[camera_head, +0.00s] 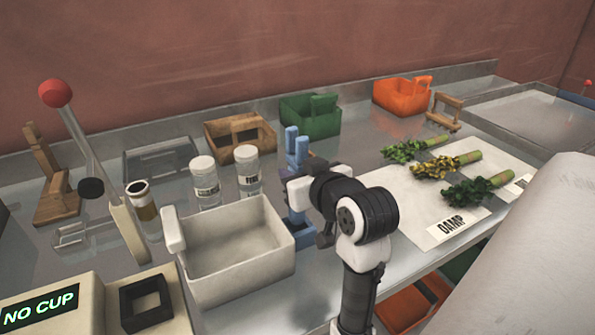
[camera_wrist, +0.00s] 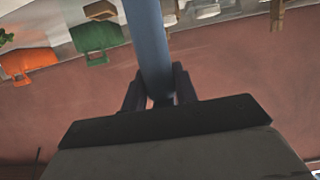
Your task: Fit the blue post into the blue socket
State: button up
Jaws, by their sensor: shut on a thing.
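A blue post (camera_wrist: 150,45) is between the two dark fingers of my gripper (camera_wrist: 158,82) in the wrist view. It runs from the fingers to the top edge of that picture, where its far end is cut off. In the head view my gripper (camera_head: 298,185) is right of the white bin, partly hidden by my wrist. Light blue upright parts (camera_head: 297,145) show just above it, and a blue piece (camera_head: 299,231) shows below it. I cannot tell which of these is the post and which is the socket, nor whether they touch.
An empty white bin (camera_head: 240,275) stands close left of my gripper, with two white-capped jars (camera_head: 205,182) behind it. Brown, green (camera_head: 310,118) and orange (camera_head: 402,97) bins line the back. Plant bundles lie on a white sheet (camera_head: 408,205) to the right. A red-knobbed lever (camera_head: 85,135) stands left.

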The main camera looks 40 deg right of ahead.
jog(key=shift+f+b, duration=1.9)
jog(key=shift+f, duration=0.7)
jog(key=o, duration=1.2)
jog(key=shift+c, duration=0.2)
jog(key=b+v, duration=0.1)
jog(key=v, duration=1.3)
